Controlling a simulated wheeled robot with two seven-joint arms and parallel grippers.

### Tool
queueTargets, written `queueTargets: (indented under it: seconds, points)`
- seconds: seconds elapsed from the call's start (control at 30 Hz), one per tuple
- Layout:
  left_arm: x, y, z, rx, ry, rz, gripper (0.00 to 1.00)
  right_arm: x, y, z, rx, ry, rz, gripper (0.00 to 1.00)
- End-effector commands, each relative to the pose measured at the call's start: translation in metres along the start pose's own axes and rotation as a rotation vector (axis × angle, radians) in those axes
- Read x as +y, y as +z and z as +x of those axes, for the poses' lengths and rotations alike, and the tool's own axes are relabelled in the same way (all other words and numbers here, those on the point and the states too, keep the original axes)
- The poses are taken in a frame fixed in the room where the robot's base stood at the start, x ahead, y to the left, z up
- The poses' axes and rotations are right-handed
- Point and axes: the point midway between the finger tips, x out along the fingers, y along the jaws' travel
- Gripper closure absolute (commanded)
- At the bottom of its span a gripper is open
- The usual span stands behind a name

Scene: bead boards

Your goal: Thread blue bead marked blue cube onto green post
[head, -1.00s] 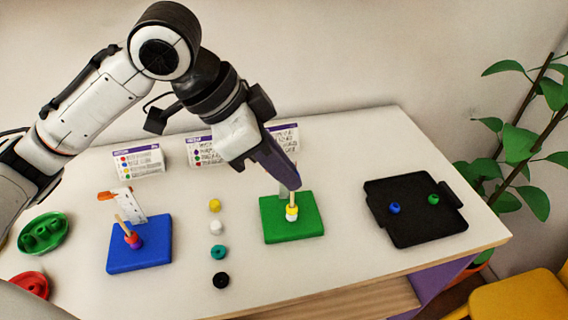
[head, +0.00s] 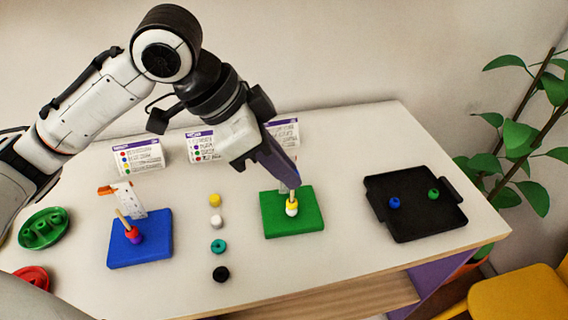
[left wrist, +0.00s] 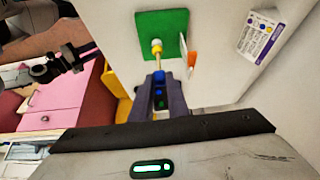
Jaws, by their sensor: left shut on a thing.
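My left gripper (head: 292,187) is shut over the green board (head: 310,221), right above its post. In the left wrist view a blue bead (left wrist: 161,74) sits between my left fingertips, at the tip of the post (left wrist: 161,62). I cannot tell whether the post tip is inside its hole. The bead's mark cannot be read, and the head view does not show the held bead. A yellow bead (head: 292,205) lies over a white bead (head: 291,212) low on this post. Dark arm parts at the left of the left wrist view seem to be my right gripper (left wrist: 80,58).
A black tray (head: 420,229) at the right holds another blue bead (head: 394,203) and a green bead (head: 433,194). A blue board (head: 140,255) with beads on its post stands left. Yellow, white, teal and black beads lie in a column between the boards. Cards (head: 138,157) stand behind.

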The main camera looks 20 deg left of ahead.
Motion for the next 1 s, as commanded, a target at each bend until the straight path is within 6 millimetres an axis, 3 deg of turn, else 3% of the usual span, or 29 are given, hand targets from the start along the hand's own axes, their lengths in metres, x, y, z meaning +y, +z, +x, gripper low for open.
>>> queueTargets:
  seconds: [0.83,0.87,0.97,1.0]
  points:
    - [0.000,0.009,0.015,0.000,0.000,0.001,1.00,0.000,0.003,0.003,-0.001,0.000,0.001,0.69]
    - [0.000,0.009,0.015,0.000,0.000,0.001,0.82,0.000,0.003,0.003,-0.001,0.000,0.001,0.69]
    - [0.000,0.009,0.015,0.000,0.000,0.001,0.66,0.000,0.003,0.003,-0.001,0.000,0.001,0.69]
    - [0.000,0.009,0.015,0.000,0.000,0.001,0.64,0.000,0.003,0.003,-0.001,0.000,0.001,0.69]
